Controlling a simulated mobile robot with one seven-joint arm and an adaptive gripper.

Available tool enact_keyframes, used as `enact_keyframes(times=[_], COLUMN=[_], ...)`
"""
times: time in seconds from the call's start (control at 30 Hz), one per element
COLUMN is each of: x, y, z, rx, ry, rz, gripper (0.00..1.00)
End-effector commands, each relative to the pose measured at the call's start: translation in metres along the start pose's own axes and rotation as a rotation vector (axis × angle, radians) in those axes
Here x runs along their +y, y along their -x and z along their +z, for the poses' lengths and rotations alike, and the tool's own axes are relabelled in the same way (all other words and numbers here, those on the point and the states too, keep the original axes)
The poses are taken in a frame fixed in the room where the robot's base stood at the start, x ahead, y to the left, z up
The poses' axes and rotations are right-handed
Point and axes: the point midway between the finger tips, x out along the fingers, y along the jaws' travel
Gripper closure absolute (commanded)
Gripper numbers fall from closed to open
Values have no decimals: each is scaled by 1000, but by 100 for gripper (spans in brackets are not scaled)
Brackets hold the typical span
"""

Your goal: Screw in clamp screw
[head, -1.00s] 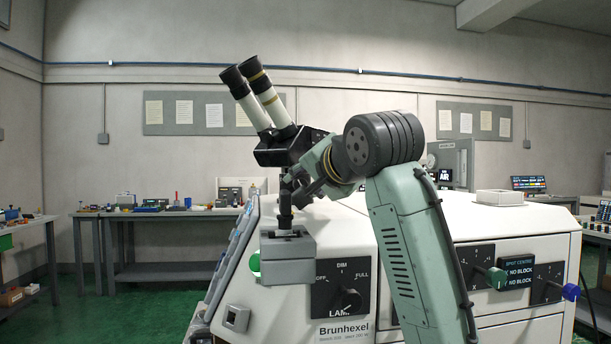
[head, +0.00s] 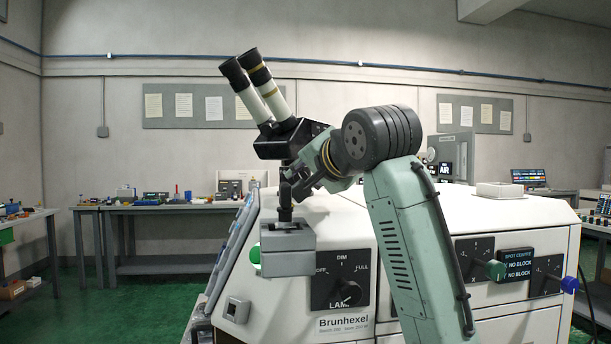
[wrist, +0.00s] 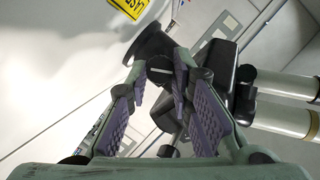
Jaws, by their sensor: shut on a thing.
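The microscope (head: 276,138), with two white eyepiece tubes, stands over the front left of the white machine. In the head view my gripper (head: 300,188) is just below the microscope's black body, partly hidden by its own wrist. In the wrist view my gripper (wrist: 160,72) has its purple-padded fingers closed around a small dark piece (wrist: 160,70) with a pale line across it. This seems to be the clamp screw, next to a black round part (wrist: 151,42) of the microscope. The screw's threads and hole are hidden, so I cannot tell how deep it sits.
Below the microscope is a grey block (head: 288,262) with a dark post. The lamp dial (head: 342,290) and a green button (head: 255,254) are close by on the machine's front. The eyepiece tubes (wrist: 285,105) stand close to my gripper's right in the wrist view.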

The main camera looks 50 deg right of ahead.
Motion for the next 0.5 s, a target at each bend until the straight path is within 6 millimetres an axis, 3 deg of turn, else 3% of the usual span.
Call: enact_keyframes(times=[0.5], x=[3], y=[-1], z=[2], rx=[-18], ry=[-232], rz=[-80], gripper=[100])
